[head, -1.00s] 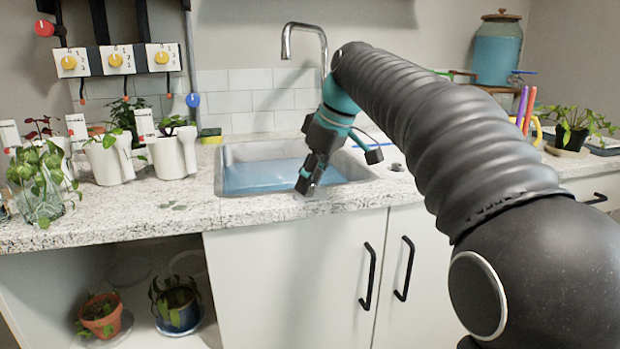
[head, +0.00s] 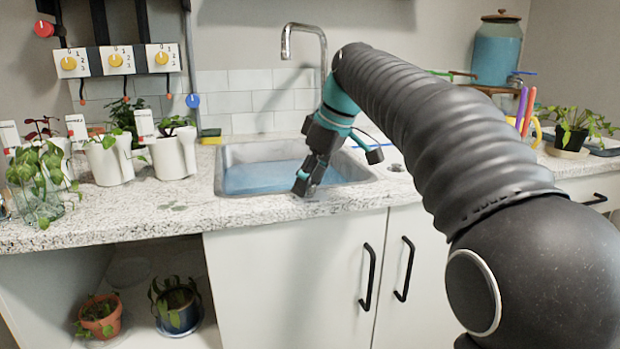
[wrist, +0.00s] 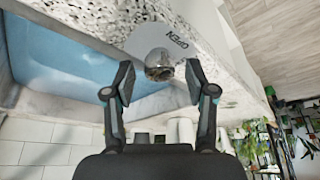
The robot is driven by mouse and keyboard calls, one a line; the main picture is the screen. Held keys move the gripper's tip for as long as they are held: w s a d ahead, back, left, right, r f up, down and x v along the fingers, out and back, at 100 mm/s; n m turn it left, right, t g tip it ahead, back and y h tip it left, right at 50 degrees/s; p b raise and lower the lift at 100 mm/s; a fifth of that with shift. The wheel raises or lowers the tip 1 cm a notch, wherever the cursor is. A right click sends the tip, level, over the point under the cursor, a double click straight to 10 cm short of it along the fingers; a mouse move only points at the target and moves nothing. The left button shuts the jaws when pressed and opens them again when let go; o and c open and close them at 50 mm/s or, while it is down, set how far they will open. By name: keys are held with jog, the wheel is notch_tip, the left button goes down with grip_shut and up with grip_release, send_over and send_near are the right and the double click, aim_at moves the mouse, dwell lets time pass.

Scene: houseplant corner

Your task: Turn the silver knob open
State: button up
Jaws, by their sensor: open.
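The silver knob (wrist: 159,64) is round and shiny and shows in the wrist view, on a pale round plate at the sink's edge. Dark lettering reading OPEN (wrist: 177,42) appears upside down on the plate beside it. My gripper (wrist: 160,82) is open, with one finger on each side of the knob. A gap shows between the knob and each finger, and I cannot tell how far the fingertips reach around it. In the head view my gripper (head: 305,184) points down at the front rim of the sink, and I cannot make out the knob there.
The sink (head: 228,160) holds blue water beside my gripper, under a curved faucet (head: 304,27). White pots (head: 173,152) with plants stand on the counter at left. The speckled counter (head: 250,210) is clear near the sink's front left.

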jog(key=shift+r, duration=0.1)
jog(key=v, duration=1.1)
jog(key=shift+d+r, duration=0.25)
jog(key=shift+r, duration=0.1)
jog(key=shift+s, duration=0.15)
jog(key=s+d+f+m+t+h, duration=0.1)
jog(key=s+d+f+m, duration=0.3)
jog(key=s+f, duration=0.4)
jog(key=s+d+f+m+t+h, duration=0.1)
jog(key=s+d+f+m, duration=0.3)
jog(key=s+f, duration=0.5)
jog(key=s+d+f+m+t+h, duration=0.1)
jog(key=s+d+f+m, duration=0.3)
jog(key=s+f, duration=0.5)
notch_tip(320, 180, down, 5)
jog(key=shift+r+t+h, duration=0.1)
jog(key=shift+t+h, duration=0.2)
jog(key=shift+h, duration=0.1)
